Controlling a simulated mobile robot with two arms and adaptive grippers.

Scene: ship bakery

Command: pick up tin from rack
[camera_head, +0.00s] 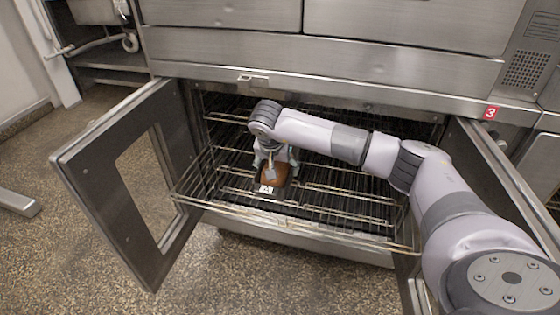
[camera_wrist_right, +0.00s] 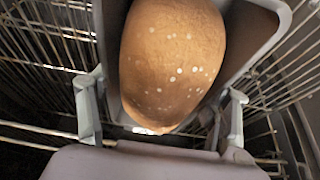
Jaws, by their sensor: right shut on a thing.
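A grey tin (camera_wrist_right: 258,38) holds a brown loaf (camera_wrist_right: 172,62) with pale specks on top. In the head view the loaf (camera_head: 273,175) and a small white patch at the tin's near end show below my right gripper (camera_head: 273,164). In the wrist view the fingers of my right gripper (camera_wrist_right: 162,112) stand on either side of the tin, shut on it. The tin is at the wire rack (camera_head: 330,207); whether it still touches the wires I cannot tell. My left gripper is not in view.
The rack sticks out of an open oven. Its left door (camera_head: 100,170) with a window and its right door (camera_head: 490,165) stand open on either side. The oven front (camera_head: 330,65) is just above my arm. Speckled floor (camera_head: 260,285) lies clear in front.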

